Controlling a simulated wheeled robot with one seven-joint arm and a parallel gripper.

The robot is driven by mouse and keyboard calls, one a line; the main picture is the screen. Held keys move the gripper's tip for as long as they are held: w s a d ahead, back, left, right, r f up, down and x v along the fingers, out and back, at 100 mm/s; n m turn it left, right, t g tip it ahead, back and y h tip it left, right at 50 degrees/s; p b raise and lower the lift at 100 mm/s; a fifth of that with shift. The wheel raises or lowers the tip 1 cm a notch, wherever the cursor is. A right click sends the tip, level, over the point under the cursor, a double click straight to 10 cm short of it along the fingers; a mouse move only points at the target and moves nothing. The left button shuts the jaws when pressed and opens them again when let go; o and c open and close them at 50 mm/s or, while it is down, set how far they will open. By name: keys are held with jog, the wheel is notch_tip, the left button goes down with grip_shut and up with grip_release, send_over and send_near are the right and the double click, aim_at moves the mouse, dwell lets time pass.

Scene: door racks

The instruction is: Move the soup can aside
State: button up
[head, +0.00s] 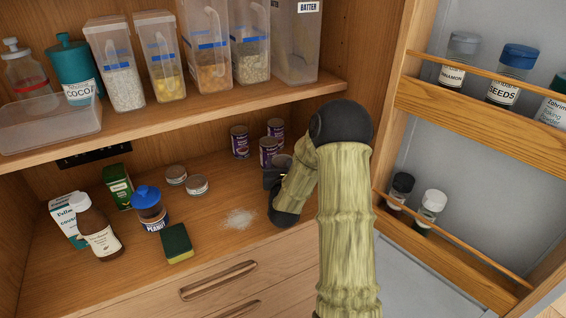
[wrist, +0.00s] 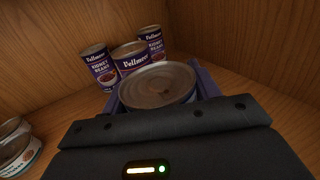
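A can with a plain silver lid, probably the soup can (wrist: 158,84), stands upright between the two purple fingers of my gripper (wrist: 158,90) in the wrist view. The fingers lie close along both its sides; whether they press on it is unclear. Its label is mostly hidden by my gripper's dark body. In the head view the can (head: 283,162) shows partly at my gripper (head: 274,177), over the right part of the lower shelf.
Several purple kidney bean cans (head: 240,142) stand just behind. Two low tins (head: 196,185), a peanut jar (head: 149,208), a sponge (head: 177,243) and a white spill (head: 240,219) are left. The upper shelf (head: 180,114) overhangs; the door rack (head: 450,245) is right.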

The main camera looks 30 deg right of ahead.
jog(key=o, duration=0.4)
jog(key=shift+o, duration=0.2)
jog(key=shift+r, duration=0.1)
jog(key=shift+s+a, duration=0.15)
jog(key=shift+s, duration=0.2)
jog(key=b+v, duration=0.1)
jog(key=v, duration=0.7)
jog(key=shift+s+a+r, duration=0.1)
jog(key=shift+s+r, duration=0.05)
jog(key=shift+s, duration=0.1)
jog(key=shift+p, duration=0.95)
jog(key=shift+s+a+p, duration=0.1)
jog(key=shift+s+p, duration=0.05)
jog(key=shift+p, duration=0.3)
